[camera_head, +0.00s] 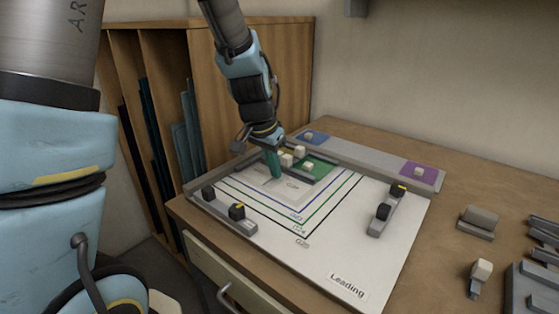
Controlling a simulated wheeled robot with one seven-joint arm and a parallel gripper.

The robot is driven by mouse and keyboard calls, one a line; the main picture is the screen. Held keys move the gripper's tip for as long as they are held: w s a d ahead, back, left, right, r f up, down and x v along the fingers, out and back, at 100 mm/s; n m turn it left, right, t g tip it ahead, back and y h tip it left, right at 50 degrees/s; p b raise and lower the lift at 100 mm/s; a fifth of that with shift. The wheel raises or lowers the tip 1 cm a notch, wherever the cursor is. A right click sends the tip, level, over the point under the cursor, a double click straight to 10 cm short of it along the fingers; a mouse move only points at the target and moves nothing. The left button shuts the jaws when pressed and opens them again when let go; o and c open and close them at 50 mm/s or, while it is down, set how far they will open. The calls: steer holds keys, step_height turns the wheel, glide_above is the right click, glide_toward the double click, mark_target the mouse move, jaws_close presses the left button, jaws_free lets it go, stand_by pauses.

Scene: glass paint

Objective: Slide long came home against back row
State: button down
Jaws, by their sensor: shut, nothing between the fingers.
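The white leading board (372,262) lies on the bench, printed with nested blue, green and black outlines. A green pane (322,169) sits near its back corner, with several cream blocks around it. A thin dark grey strip (322,181), apparently the long came, runs along the pane's front right edge. I cannot tell whether it touches the pane. My gripper (273,172) is shut and empty, pointing down at the pane's left side, low over the board. The gripper and blocks partly hide the row behind, so contact there is unclear.
A grey rail (362,160) along the back bears a blue square (312,137) and a purple square (418,171). Short grey bars with black knobs stand at left (229,214) and right (387,208). Grey blocks (478,220) lie at right. The board's front is clear.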

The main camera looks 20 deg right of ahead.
mark_target(285, 157)
steer(key=shift+w+d, duration=0.5)
steer(key=shift+d, duration=0.4)
steer(key=shift+w+d+r+p, duration=0.15)
steer(key=shift+w+d, duration=0.15)
steer(key=shift+d, duration=0.2)
steer(key=shift+w+d+f+p, duration=0.15)
steer(key=shift+w+d, duration=0.1)
steer(key=shift+d, duration=0.2)
steer(key=shift+r, duration=0.15)
